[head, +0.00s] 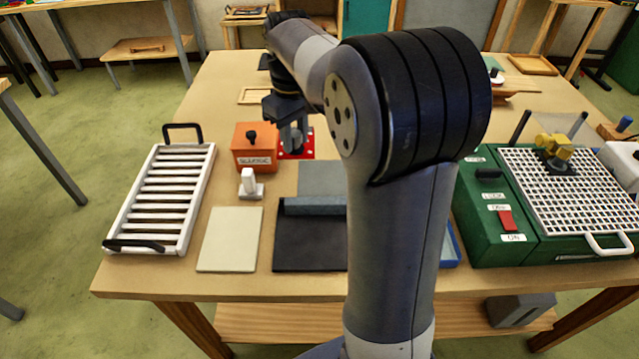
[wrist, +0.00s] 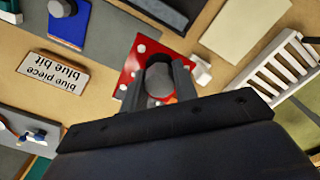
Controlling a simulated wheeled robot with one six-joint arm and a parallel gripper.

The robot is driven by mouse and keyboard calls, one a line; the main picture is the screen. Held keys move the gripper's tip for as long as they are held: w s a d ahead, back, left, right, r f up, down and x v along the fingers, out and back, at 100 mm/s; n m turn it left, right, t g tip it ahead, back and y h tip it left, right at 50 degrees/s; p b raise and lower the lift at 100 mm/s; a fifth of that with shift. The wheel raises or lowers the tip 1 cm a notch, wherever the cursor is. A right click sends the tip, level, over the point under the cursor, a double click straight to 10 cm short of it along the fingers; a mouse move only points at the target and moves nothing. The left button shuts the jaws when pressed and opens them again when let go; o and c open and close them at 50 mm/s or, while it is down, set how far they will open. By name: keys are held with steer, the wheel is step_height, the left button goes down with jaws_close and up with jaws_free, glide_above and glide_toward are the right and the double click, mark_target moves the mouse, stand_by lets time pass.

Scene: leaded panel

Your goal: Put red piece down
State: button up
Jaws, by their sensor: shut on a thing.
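The red piece (head: 307,148) is a flat red plate with white dots, right of an orange box in the head view. In the wrist view the red piece (wrist: 131,66) lies under and around my fingers. My gripper (head: 293,137) is shut on its grey round knob, which shows between the fingers in the wrist view (wrist: 158,78). My fingers also show there, pointing down at the plate (wrist: 158,66). The plate is at or just above the wooden table (head: 225,100); I cannot tell whether it touches. My arm hides part of the table behind it.
The orange box (head: 255,160) stands close on the left, with a small white block (head: 249,185) in front. A white slatted rack (head: 165,195) is at the left. A green machine with a white grid (head: 490,225) is at the right. A blue piece label (wrist: 53,76) shows in the wrist view.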

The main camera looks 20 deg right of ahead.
steer(key=d+f, duration=0.2)
steer(key=f, duration=0.1)
steer(key=d+f, duration=0.2)
steer(key=f, duration=0.2)
steer(key=d+f, duration=0.2)
steer(key=f, duration=0.1)
steer(key=shift+w+d+f, duration=0.1)
steer(key=shift+w+f, duration=0.2)
steer(key=shift+f, duration=2.1)
steer(key=shift+f, duration=0.2)
steer(key=o, duration=0.9)
step_height(320, 180, up, 12)
steer(key=shift+r, duration=0.25)
